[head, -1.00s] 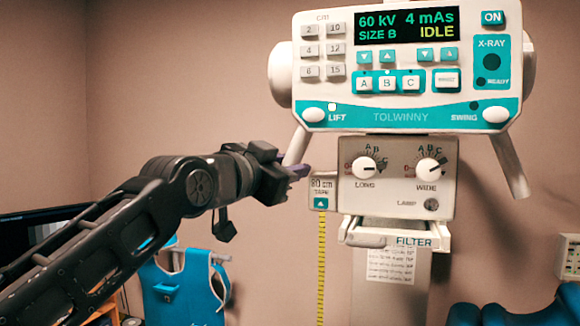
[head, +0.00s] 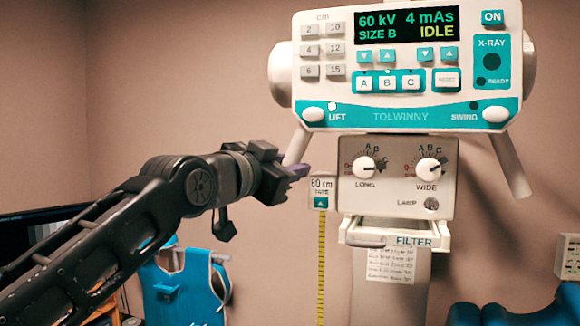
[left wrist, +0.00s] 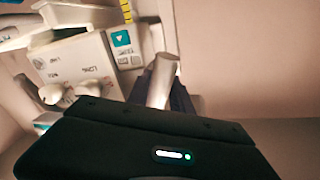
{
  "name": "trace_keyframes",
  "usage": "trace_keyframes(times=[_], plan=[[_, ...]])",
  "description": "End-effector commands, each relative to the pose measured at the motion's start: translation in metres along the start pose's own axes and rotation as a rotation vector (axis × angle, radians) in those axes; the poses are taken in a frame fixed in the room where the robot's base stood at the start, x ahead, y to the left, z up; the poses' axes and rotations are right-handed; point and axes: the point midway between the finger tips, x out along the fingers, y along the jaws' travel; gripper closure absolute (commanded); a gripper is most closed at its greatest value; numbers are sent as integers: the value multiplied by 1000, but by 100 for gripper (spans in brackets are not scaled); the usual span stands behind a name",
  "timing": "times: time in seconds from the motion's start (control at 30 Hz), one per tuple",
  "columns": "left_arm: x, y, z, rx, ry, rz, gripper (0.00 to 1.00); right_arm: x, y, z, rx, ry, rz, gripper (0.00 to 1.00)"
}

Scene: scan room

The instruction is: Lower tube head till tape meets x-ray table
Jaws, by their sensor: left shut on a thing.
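The white and teal tube head (head: 395,117) hangs upright and its display reads IDLE. Under it are the collimator box (head: 398,178) and the 80 cm tape holder (head: 321,188). The yellow tape (head: 321,262) hangs straight down from the holder, and its lower end is out of view. My left gripper (head: 290,171) is shut on the tube head's left handle (head: 297,146). In the left wrist view the grey handle (left wrist: 162,82) sits between the dark fingers, and the tape holder (left wrist: 124,46) is beside it. The x-ray table's top is not clearly seen. My right gripper is not in view.
A blue apron (head: 180,285) hangs at the lower left, near a dark monitor (head: 38,240). Blue cushions (head: 520,312) show at the lower right. A white wall box (head: 568,256) is at the right edge. The space around the hanging tape looks clear.

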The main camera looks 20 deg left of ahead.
Motion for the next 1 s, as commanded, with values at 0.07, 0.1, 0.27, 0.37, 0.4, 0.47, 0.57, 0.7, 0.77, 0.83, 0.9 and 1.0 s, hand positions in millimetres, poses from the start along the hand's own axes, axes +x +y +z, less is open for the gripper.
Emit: trace_keyframes(times=[0.07,0.1,0.27,0.37,0.4,0.47,0.57,0.7,0.77,0.83,0.9,1.0], plan=[[0,0,0,0,0,0,100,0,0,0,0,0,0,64],[0,0,0,0,0,0,100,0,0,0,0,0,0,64],[0,0,0,0,0,0,100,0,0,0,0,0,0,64],[0,0,1,0,0,0,100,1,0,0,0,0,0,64],[0,1,2,0,0,0,100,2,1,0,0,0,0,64],[0,3,7,0,-1,1,100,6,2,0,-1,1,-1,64],[0,10,21,0,-3,2,100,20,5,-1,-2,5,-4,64],[1,23,51,0,-8,5,100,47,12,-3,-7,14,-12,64],[1,29,64,0,-9,6,100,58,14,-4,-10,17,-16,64],[1,35,77,0,-9,6,100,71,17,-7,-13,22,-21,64],[1,41,91,0,-8,5,100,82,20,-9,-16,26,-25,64],[1,47,105,0,-6,5,100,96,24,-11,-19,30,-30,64]])
